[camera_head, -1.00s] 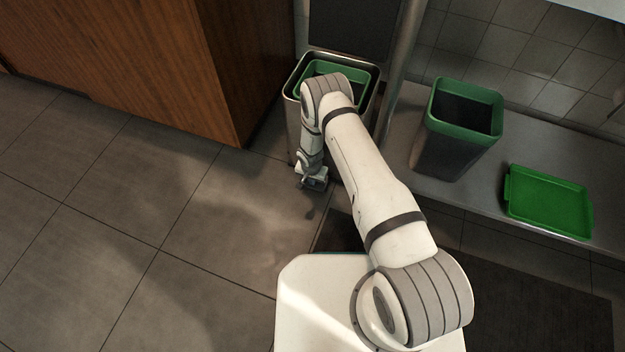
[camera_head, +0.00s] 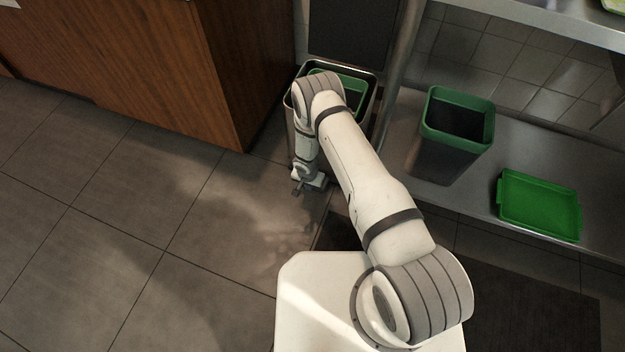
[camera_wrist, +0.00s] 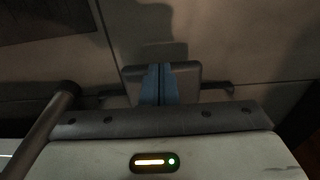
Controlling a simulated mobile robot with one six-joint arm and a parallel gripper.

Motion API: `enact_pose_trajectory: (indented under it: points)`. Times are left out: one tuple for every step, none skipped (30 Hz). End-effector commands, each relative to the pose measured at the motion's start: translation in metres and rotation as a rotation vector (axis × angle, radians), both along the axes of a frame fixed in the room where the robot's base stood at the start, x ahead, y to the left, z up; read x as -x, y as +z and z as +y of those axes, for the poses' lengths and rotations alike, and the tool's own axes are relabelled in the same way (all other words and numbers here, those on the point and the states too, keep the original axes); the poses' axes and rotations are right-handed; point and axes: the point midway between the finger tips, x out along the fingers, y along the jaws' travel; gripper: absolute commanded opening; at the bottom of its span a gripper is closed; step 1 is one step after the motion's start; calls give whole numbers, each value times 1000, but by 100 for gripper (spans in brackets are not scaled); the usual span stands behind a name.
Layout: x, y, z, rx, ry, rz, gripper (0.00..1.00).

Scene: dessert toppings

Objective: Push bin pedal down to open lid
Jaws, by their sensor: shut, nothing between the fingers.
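The bin (camera_head: 368,120) stands beside the wooden cabinet, partly hidden behind my arm. Its metal-rimmed top is open and a green-rimmed inner bucket (camera_head: 360,95) shows inside. A dark panel that looks like its raised lid (camera_head: 352,30) stands upright behind the opening. My gripper (camera_head: 309,188) is low at the front foot of the bin, close to the floor. In the wrist view its two blue fingertips (camera_wrist: 158,84) are together with nothing between them.
A wooden cabinet (camera_head: 215,75) is close on the left. On the right, a metal shelf (camera_head: 405,150) holds a dark bin with a green rim (camera_head: 455,135) and a green tray (camera_head: 540,205). A dark mat (camera_head: 530,310) lies at lower right. The tiled floor at left is clear.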

Motion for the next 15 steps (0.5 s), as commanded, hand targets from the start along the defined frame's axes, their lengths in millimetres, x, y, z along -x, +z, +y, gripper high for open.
enact_pose_trajectory:
  points:
    - [1,14,1,-1,2,0,0]
    - [1,19,1,-1,2,0,0]
    - [1,26,1,-1,0,-1,0]
    - [2,29,1,-1,2,0,0]
    - [3,32,1,0,2,0,0]
    - [3,37,2,-1,1,0,0]
    - [3,39,2,-1,0,-1,0]
    - [3,41,2,-1,0,0,0]
    - [4,43,2,0,1,0,0]
    - [4,43,2,0,1,1,0]
    - [5,44,2,0,1,1,0]
    - [5,44,2,0,1,1,0]
    - [5,44,2,0,1,1,0]
    - [5,44,2,0,1,1,0]
    - [5,44,2,0,1,1,0]
